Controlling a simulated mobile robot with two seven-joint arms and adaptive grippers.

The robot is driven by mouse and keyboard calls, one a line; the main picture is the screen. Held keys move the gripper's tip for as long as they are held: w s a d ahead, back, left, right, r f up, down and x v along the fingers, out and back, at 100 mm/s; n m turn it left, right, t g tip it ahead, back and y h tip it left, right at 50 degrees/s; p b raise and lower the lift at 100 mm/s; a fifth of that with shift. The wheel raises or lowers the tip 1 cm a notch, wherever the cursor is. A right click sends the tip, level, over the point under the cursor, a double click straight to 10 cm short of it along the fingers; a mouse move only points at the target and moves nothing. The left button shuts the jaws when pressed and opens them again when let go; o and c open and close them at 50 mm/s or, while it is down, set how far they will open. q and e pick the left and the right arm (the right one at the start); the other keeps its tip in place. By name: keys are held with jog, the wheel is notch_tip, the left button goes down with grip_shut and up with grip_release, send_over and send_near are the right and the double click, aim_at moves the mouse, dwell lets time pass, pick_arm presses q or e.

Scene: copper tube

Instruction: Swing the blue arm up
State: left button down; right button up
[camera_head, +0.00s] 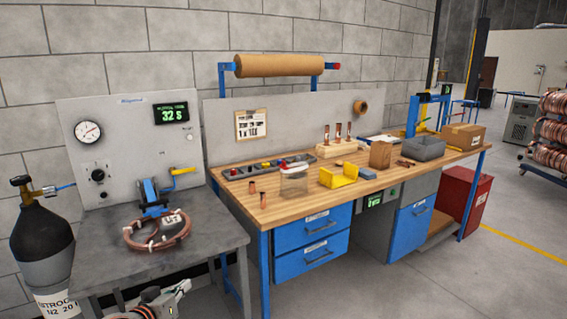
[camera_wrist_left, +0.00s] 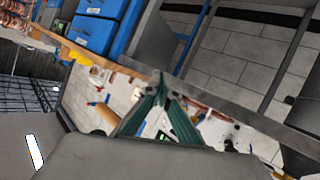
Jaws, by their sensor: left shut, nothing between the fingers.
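A blue clamp-like part (camera_head: 152,190) stands on the grey bench at the left, behind a coil of copper tube (camera_head: 158,232). I take it as the blue arm; its exact hinge is too small to make out. A yellow lever (camera_head: 184,171) sits on the panel beside it. My left gripper (camera_head: 150,296) is low at the front edge of the grey bench, apart from the blue part and partly cut off by the picture's bottom edge. In the left wrist view its dark green fingers (camera_wrist_left: 160,90) meet at the tips with nothing between them. My right gripper is not in view.
A gas cylinder (camera_head: 42,240) stands left of the grey bench (camera_head: 215,232). An upright panel (camera_head: 130,150) with a gauge and display closes its back. A wooden workbench (camera_head: 285,215) with loose parts adjoins at the right. The grey bench's right side is bare.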

pick_arm(q)
jog(key=s+a+f+m+g+y, duration=0.15)
jog(key=s+f, duration=0.25)
jog(key=s, duration=0.4)
jog(key=s+a+f+m+g+y, duration=0.1)
jog(key=s+f+m+g, duration=0.2)
jog(key=s, duration=0.5)
jog(key=s+a+m+g+y, duration=0.1)
jog(key=s+a+m+y, duration=0.15)
jog(key=s, duration=0.65)
jog(key=s+a+m+g+y, duration=0.1)
jog(key=s+a+y, duration=0.15)
jog(key=s, duration=0.65)
jog(key=w+d+f+n+t+h, duration=0.1)
jog(key=d+f+n+t+h, duration=0.1)
jog(key=d+f+h, duration=0.5)
jog(key=d+f+t, duration=0.1)
jog(key=d+f, duration=0.5)
jog(key=d, duration=0.2)
jog(key=shift+n+t, duration=0.3)
jog(key=shift+t, duration=0.05)
jog(key=c, duration=2.1)
grip_release()
jog(key=shift+d+h, duration=0.15)
jog(key=shift+h, duration=0.3)
